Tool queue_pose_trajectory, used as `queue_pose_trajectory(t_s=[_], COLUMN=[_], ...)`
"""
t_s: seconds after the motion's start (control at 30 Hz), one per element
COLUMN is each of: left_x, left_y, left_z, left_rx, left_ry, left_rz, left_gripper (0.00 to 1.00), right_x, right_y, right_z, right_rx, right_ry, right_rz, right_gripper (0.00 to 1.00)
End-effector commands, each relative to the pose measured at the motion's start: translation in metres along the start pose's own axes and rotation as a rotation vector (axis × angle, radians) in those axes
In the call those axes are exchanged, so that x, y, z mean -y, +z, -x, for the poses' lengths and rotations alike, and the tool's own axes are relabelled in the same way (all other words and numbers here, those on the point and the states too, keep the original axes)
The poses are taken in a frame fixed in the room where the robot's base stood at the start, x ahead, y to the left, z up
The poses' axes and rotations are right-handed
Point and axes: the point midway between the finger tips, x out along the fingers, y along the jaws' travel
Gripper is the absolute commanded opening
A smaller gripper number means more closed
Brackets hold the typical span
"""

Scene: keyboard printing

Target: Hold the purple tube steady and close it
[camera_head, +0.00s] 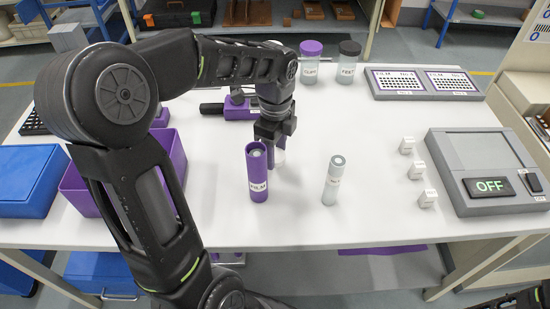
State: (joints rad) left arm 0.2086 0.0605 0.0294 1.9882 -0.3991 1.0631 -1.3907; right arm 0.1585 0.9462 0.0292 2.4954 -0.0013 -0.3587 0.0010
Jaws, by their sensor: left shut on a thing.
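My left gripper (271,155) points down right behind and beside the tube's upper part. It is shut on the purple tube, though the contact is partly hidden. A small whitish thing (280,157) shows just right of the fingers; I cannot tell what it is. A white labelled tube (332,183) stands to the right, apart from the gripper. My right gripper is not in view.
Jars with purple (310,66) and black (348,66) lids stand at the back. A blue box (28,182) and a purple bin (80,199) are left.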

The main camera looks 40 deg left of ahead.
Motion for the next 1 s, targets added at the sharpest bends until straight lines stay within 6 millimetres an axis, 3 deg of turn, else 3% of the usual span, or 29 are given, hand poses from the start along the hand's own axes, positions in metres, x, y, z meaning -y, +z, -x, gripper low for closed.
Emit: queue_pose_trajectory(t_s=[0.2, 0.33, 1.0], left_x=[0.001, 0.000, 0.000], left_y=[0.000, 0.000, 0.000], left_z=[0.043, 0.057, 0.061], left_rx=[-0.001, 0.000, -0.001], left_ry=[-0.005, -0.002, 0.000], left_rz=[0.002, 0.001, 0.001], left_gripper=[0.10, 0.10, 0.10], right_x=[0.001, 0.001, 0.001], right_y=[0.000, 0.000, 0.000], right_z=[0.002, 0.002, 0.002], right_rx=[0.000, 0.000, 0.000], right_ry=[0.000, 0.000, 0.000], right_rz=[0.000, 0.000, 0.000], right_gripper=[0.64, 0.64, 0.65])
